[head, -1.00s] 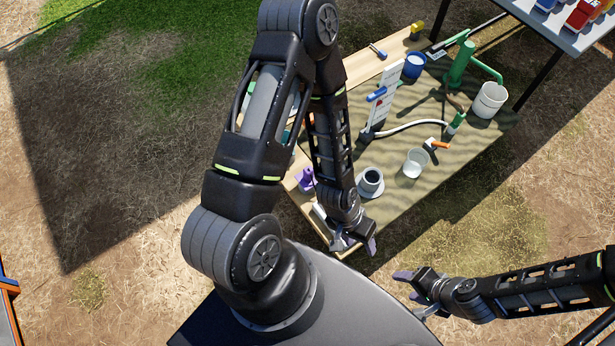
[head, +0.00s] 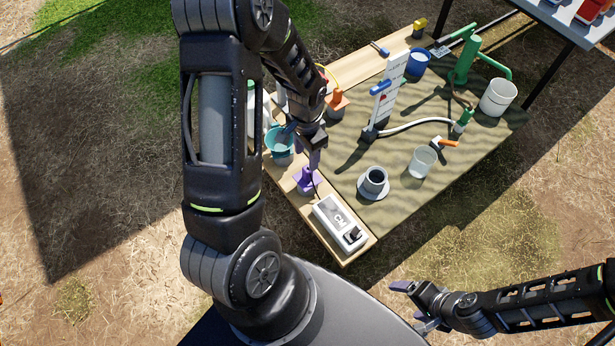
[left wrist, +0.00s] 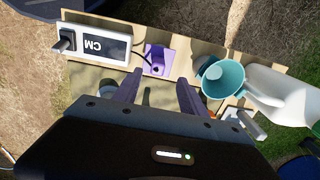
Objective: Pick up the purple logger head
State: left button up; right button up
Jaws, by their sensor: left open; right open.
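The purple logger head (head: 308,181) stands on the wooden board at the table's near left edge. In the left wrist view the purple logger head (left wrist: 158,60) is beyond the fingertips, nearer the left finger than the right. My left gripper (head: 302,152) is open and empty, close behind the purple logger head in the head view and partly in front of it. Its two purple fingers (left wrist: 156,88) are spread in the left wrist view. My right gripper (head: 412,304) is open and empty, off the table at the lower right.
A white meter box marked CM (head: 338,220) lies just in front of the logger head. A teal funnel or cup (left wrist: 222,78) and a white jug (left wrist: 280,95) are beside it. A grey cup on a saucer (head: 374,182) and a clear beaker (head: 422,161) stand on the cloth.

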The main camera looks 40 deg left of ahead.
aim_at(307, 168)
pick_arm(q)
jog(key=shift+f, duration=0.95)
jog(key=shift+d+f+b, duration=0.2)
jog(key=shift+f+b, duration=0.25)
jog(key=shift+f, duration=2.2)
jog(key=shift+c, duration=0.4)
grip_shut()
